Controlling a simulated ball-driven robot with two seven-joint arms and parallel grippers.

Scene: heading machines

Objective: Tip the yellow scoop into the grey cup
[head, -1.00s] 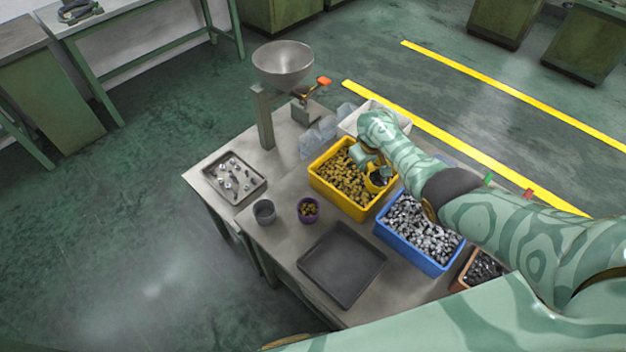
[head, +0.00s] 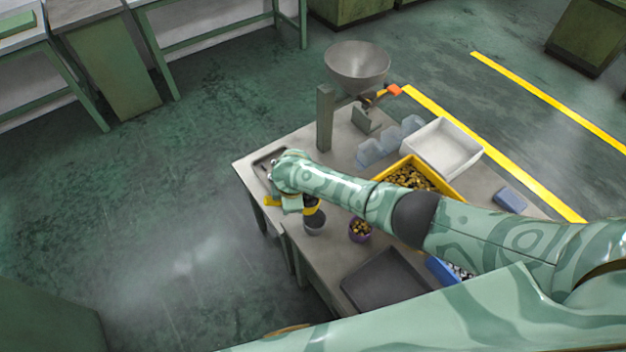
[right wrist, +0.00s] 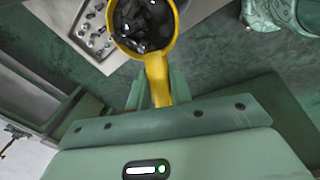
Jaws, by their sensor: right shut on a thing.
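The yellow scoop (right wrist: 174,17) is in my right gripper (right wrist: 157,88), which is shut on its handle. In the right wrist view the bowl faces the camera and holds dark grey pieces. In the head view my right gripper (head: 291,203) is over the near left part of the table, and the scoop's bowl (head: 311,202) is just above the grey cup (head: 315,226). The bowl covers part of the cup's mouth. I cannot tell whether they touch or how far the scoop is tilted. My left gripper is not in view.
A purple cup (head: 360,231) with brass-coloured pieces stands right of the grey cup. A dark empty tray (head: 384,281) lies in front. A tray of small parts (right wrist: 92,30) is partly behind my arm. The yellow bin (head: 450,190), white bin (head: 442,147) and hopper (head: 357,68) stand farther back.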

